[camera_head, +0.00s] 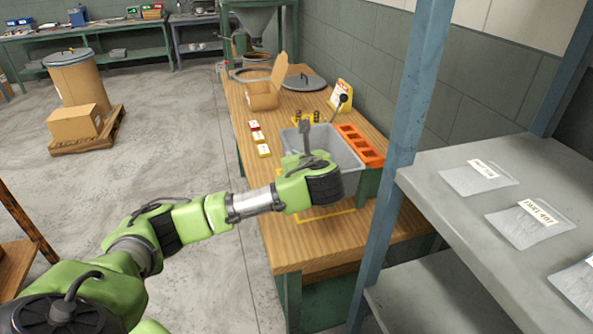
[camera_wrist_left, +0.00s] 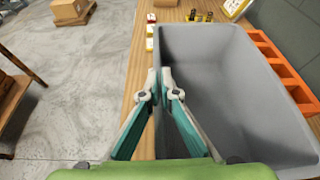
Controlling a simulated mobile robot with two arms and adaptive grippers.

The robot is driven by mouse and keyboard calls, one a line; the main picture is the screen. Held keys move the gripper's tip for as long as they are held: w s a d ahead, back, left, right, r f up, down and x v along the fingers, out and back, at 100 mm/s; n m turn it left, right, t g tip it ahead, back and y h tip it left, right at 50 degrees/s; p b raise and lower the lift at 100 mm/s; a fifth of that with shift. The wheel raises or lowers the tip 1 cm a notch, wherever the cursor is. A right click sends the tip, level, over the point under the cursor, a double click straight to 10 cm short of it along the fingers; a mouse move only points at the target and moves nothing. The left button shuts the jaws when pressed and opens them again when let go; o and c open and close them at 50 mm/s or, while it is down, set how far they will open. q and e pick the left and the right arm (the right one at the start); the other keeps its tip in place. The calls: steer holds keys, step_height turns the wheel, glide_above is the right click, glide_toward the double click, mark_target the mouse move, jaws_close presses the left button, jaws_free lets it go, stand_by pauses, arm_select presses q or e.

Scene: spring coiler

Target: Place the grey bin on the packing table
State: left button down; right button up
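The grey bin (camera_head: 350,154) is an open-topped box at the packing table (camera_head: 289,247), over yellow lines on the wooden top. My arm hides much of its near left side, and I cannot tell whether its base touches the table. My left gripper (camera_head: 305,150) is at the bin's left wall. In the left wrist view, the two fingers (camera_wrist_left: 159,72) straddle the rim of the bin (camera_wrist_left: 225,60), one outside and one inside, and appear closed on it. My right gripper is not in view.
An orange divided tray (camera_head: 360,145) stands close to the bin's right. Behind are an open cardboard box (camera_head: 262,97) and a round grey lid (camera_head: 304,82). A blue post (camera_head: 401,150) and grey shelf (camera_head: 455,210) with bags stand at the right.

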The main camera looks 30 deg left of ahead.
arm_select(q)
steer(key=w+a+f, duration=0.1)
steer(key=w+f, duration=0.2)
steer(key=shift+a, duration=0.4)
steer(key=w+f, duration=0.1)
steer(key=w+a+f, duration=0.1)
steer(key=f, duration=0.1)
steer(key=shift+w+a, duration=0.2)
steer(key=shift+w, duration=0.05)
steer(key=shift+w+a+f, duration=0.15)
steer(key=shift+f, duration=0.15)
step_height(320, 180, down, 2)
steer(key=shift+f+p, duration=0.2)
steer(key=shift+p, duration=0.4)
steer(key=shift+f, duration=0.4)
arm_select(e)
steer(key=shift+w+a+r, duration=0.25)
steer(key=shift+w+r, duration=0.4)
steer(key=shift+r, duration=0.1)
arm_select(q)
steer(key=c, duration=2.3)
jaws_free()
steer(key=shift+f, duration=0.1)
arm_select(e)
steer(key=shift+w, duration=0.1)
